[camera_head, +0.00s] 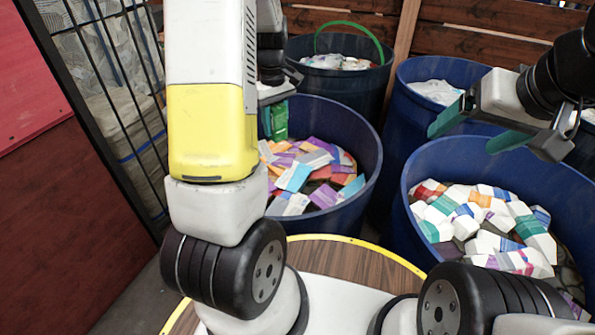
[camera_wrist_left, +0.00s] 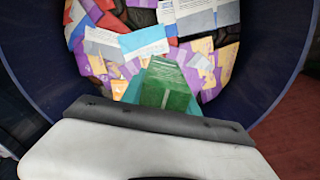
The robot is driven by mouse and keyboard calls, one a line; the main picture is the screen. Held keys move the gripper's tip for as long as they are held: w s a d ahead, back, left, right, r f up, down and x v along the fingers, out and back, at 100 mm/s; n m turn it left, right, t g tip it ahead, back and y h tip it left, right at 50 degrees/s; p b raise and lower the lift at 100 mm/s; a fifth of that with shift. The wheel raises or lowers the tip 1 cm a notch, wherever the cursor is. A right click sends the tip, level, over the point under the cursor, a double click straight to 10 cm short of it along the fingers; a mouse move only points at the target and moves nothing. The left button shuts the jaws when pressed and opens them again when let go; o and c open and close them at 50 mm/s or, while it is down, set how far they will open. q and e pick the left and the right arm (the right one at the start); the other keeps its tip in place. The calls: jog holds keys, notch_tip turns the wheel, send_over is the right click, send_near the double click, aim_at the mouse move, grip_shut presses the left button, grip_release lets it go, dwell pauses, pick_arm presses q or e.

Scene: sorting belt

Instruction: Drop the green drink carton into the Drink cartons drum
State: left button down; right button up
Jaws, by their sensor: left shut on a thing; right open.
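My left gripper (camera_head: 275,100) is shut on the green drink carton (camera_head: 280,121), which is partly hidden by my own arm in the head view. In the left wrist view the green carton (camera_wrist_left: 167,88) shows between the teal fingertips, above the contents of a blue drum. That is the near-left blue drum (camera_head: 345,118), filled with purple, orange, white and blue packs. My right gripper (camera_head: 470,128) is open and empty, above the near-right blue drum (camera_head: 405,215), which holds white, teal and red cartons. No drum label is readable.
Two more blue drums stand behind, one with a green hoop (camera_head: 352,25) and white contents, one (camera_head: 420,72) at the right with pale contents. A barred cage (camera_head: 120,85) and a red-brown panel (camera_head: 75,200) stand at the left. A wooden fence (camera_head: 470,40) closes the back.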

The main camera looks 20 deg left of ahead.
aim_at(276, 138)
pick_arm(q)
jog(key=shift+s+f, duration=0.1)
jog(key=shift+f, duration=2.5)
jog(key=c, duration=0.8)
grip_release()
jog(key=shift+c, duration=0.2)
notch_tip(276, 138, up, 8)
jog(key=shift+f, duration=0.1)
